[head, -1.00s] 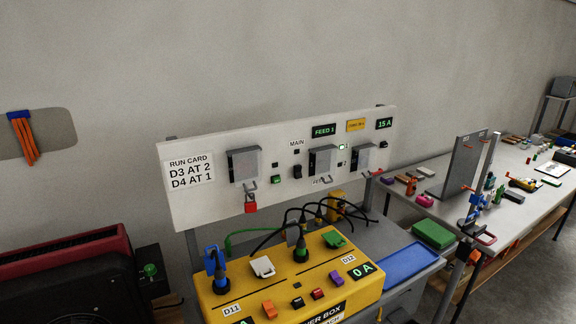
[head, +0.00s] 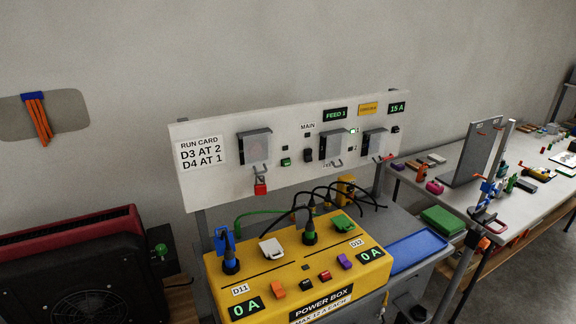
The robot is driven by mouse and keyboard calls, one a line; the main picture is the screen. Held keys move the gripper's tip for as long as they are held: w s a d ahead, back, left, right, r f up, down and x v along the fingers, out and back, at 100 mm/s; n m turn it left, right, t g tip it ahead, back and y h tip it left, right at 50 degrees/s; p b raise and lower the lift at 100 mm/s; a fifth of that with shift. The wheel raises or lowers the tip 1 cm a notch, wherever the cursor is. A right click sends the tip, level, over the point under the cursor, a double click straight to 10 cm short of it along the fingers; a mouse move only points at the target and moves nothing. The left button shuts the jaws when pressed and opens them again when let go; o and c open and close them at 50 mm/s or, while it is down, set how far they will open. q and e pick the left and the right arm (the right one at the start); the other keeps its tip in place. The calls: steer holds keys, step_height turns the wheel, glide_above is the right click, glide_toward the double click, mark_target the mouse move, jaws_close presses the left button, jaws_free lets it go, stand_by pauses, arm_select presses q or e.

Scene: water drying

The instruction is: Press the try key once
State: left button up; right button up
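A white upright panel (head: 230,182) stands behind the yellow power box (head: 235,273). The panel carries a small green button (head: 286,162), a black switch (head: 308,155) under the MAIN label, and several grey hinged covers, one of them here (head: 255,149). A red padlock (head: 260,188) hangs below the left cover. The power box has orange (head: 278,290), black (head: 306,283), red (head: 325,276) and purple (head: 345,261) keys on its front. No label reading "try" is legible, so I cannot tell which key it is. Neither gripper is in view.
Blue (head: 229,260) and green-black (head: 310,232) plugs stand in the box, with cables looping behind. A blue tray (head: 415,250) and green case (head: 442,221) lie to the right. A cluttered bench (head: 425,168) is further right; a black-and-red machine (head: 70,265) is at left.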

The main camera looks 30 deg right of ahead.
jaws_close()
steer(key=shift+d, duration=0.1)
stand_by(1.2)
